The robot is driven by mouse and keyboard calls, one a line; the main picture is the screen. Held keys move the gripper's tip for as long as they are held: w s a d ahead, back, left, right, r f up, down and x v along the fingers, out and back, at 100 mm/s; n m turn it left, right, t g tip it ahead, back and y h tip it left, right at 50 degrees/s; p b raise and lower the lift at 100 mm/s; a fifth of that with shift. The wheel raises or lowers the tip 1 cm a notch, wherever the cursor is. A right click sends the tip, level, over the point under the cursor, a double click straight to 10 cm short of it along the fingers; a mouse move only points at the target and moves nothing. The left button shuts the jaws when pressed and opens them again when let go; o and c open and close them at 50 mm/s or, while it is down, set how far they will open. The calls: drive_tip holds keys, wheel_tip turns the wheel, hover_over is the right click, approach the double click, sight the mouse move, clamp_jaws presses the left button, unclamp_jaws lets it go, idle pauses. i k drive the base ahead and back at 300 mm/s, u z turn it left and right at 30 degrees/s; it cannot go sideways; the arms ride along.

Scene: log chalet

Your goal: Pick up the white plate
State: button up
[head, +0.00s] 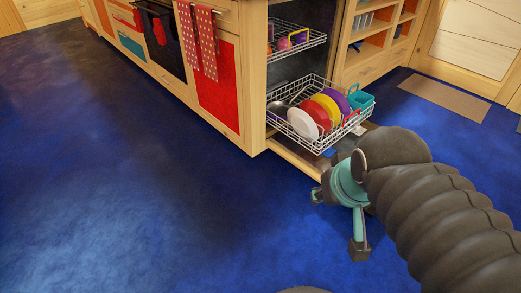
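The white plate (301,124) stands on edge, tilted, at the front left of a row of coloured plates in a pulled-out wire dish rack (289,131). A red plate (320,114) is right behind it and hides part of what follows. My gripper (337,223) is in front of the rack, lower right of the white plate and apart from it. Its two fingers are spread wide and nothing shows between them, so it is open and empty.
Yellow and purple plates and a teal container (360,98) share the rack. An upper rack (297,40) holds cups. The open dishwasher door (291,156) lies below the lower rack. Wooden cabinets stand left and right. The blue floor (130,190) at left is clear.

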sight(297, 117)
drive_tip(key=u, duration=3.55)
drive_tip(key=i, duration=0.1)
drive_tip(key=z, duration=2.35)
drive_tip(key=i, duration=0.95)
drive_tip(key=z, duration=0.95)
drive_tip(key=i, duration=0.8)
drive_tip(key=z, duration=0.85)
